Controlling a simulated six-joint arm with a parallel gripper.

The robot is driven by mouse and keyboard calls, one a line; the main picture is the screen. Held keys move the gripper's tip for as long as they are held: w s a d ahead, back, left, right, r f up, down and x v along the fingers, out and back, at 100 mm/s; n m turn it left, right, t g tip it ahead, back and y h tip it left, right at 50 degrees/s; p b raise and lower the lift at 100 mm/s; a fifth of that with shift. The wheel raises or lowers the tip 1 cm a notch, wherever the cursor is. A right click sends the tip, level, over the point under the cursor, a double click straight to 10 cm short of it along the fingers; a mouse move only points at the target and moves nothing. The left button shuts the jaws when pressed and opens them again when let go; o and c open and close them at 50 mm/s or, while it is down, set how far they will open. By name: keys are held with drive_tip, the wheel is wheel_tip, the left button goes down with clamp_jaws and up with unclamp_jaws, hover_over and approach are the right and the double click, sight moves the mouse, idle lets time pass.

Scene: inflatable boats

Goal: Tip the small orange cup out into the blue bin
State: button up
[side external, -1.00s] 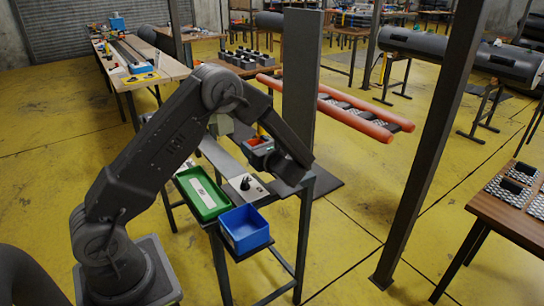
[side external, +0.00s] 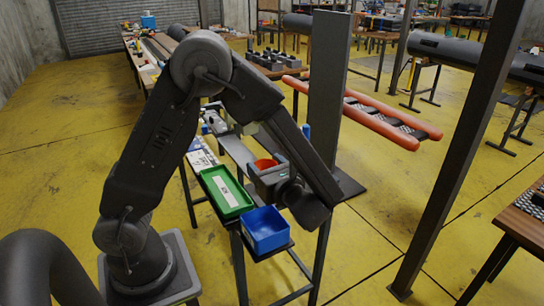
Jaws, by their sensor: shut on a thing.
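The small orange cup (side external: 266,163) is held in my gripper (side external: 264,171), and its orange-red rim shows above the grey jaws. The jaws are shut on it. The cup looks roughly upright, and its inside is too small to read. The blue bin (side external: 265,242) is an open box on the stand's near end, in front of and below my gripper. The cup is still behind the bin in the picture, not clearly above it. My wrist hides part of the space between them.
A green tray (side external: 249,208) with a white label lies left of the bin, close beside it. A tall dark panel (side external: 327,90) rises behind my forearm. Orange inflatable tubes (side external: 380,128) rest farther back at the right. A grey post (side external: 450,160) stands at the right.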

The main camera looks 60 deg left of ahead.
drive_tip(key=shift+s+d+r, duration=0.1)
drive_tip(key=shift+s+d, duration=0.35)
drive_tip(key=shift+s, duration=0.05)
drive_tip(key=m, duration=0.1)
drive_tip(key=f+m, duration=0.1)
drive_tip(key=m, duration=0.3)
drive_tip(key=shift+w+f, duration=0.35)
drive_tip(key=shift+w, duration=0.05)
drive_tip(key=m, duration=0.1)
drive_tip(key=f+m, duration=0.1)
drive_tip(key=m, duration=0.2)
drive_tip(key=shift+w+f+m, duration=0.25)
drive_tip(key=shift+m, duration=0.05)
drive_tip(key=m, duration=0.1)
drive_tip(key=s+f+m, duration=0.1)
drive_tip(key=m, duration=0.3)
drive_tip(key=s+f+m, duration=0.1)
drive_tip(key=m, duration=0.2)
drive_tip(key=shift+f, duration=0.15)
drive_tip(key=m, duration=0.4)
drive_tip(key=shift+f+m, duration=0.3)
drive_tip(key=shift+m, duration=0.1)
drive_tip(key=shift+r, duration=0.1)
